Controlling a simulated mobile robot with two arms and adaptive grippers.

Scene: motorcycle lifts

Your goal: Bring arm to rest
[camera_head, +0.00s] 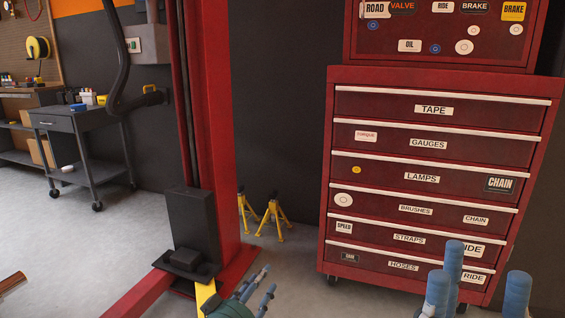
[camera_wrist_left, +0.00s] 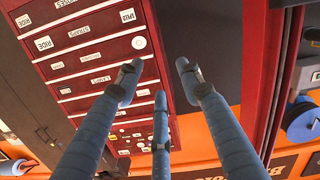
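My left gripper (camera_head: 260,287) is at the bottom edge of the head view, in front of the red lift post. Its blue fingers also show in the left wrist view (camera_wrist_left: 158,78), spread apart with nothing between them. My right gripper (camera_head: 475,277) is at the bottom right of the head view. Its blue fingers point up and stand apart, with nothing seen between them. Its palm is below the picture. Both arms are mostly out of view.
A red tool cabinet (camera_head: 430,150) with labelled drawers stands at the right. A red lift post (camera_head: 208,130) rises left of centre. Yellow jack stands (camera_head: 273,218) are behind it. A grey cart (camera_head: 85,135) stands at the left.

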